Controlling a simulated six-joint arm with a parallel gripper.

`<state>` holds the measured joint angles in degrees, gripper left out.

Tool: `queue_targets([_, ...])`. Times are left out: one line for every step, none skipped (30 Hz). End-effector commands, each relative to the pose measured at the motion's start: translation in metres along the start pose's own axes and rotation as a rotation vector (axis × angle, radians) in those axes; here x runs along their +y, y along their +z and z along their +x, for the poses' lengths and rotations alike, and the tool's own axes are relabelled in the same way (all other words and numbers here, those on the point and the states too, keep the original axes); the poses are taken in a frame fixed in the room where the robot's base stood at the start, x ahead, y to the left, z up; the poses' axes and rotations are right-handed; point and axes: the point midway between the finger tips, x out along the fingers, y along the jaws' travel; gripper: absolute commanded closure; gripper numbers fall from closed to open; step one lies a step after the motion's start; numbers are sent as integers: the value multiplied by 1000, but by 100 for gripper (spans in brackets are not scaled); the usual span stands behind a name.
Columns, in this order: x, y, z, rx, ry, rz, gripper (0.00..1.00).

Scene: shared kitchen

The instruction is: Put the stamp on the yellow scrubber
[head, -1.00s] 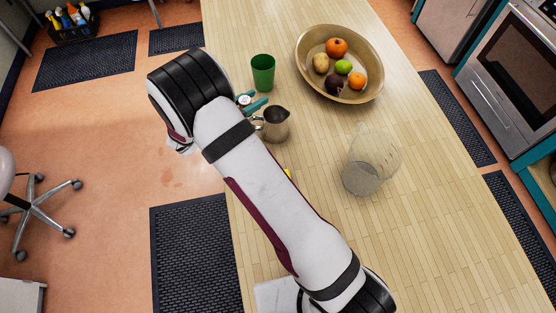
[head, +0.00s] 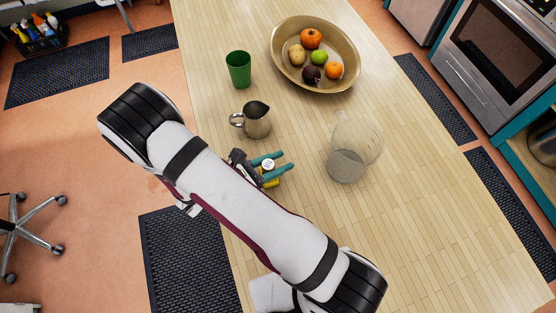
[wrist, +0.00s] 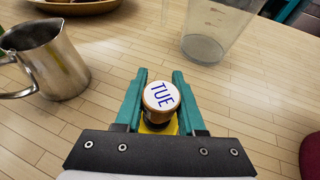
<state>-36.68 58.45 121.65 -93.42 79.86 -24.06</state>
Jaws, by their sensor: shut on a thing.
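The stamp (wrist: 161,96) is a small round piece with a white top that reads "TUE" and a brown side. My gripper (wrist: 160,75) has its teal fingers shut on either side of it. In the head view the stamp (head: 268,164) is a pale disc between the fingers of my gripper (head: 286,161). The yellow scrubber (wrist: 163,128) shows below and just behind the stamp, partly hidden by it and by my gripper. Only a small yellow part of the scrubber (head: 271,184) shows in the head view. I cannot tell whether the stamp touches it.
A metal jug (head: 257,122) stands close to my gripper, with a green cup (head: 239,70) behind it. A clear measuring jug (head: 347,165) stands to the right. A fruit bowl (head: 347,83) is at the back. The wooden table (head: 420,220) is clear at the right front.

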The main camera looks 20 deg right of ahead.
Motion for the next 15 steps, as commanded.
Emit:
queue_targets([0,0,0,0,0,1,100])
queue_targets([0,0,0,0,0,1,100])
queue_targets([0,0,0,0,0,1,100])
queue_targets([0,0,0,0,0,1,100])
queue_targets([0,0,0,0,0,0,100])
queue_targets([0,-1,0,0,0,0,100])
queue_targets([0,-1,0,0,0,0,100])
queue_targets([0,-2,1,0,0,0,100])
queue_targets([0,-2,1,1,1,0,54])
queue_targets([0,-2,1,1,1,0,49])
queue_targets([0,-2,1,1,1,0,44])
queue_targets([0,-2,1,1,1,0,36])
queue_targets([0,-2,1,1,1,0,31])
queue_targets([0,-2,1,1,1,0,31])
queue_targets([0,-2,1,1,1,0,31])
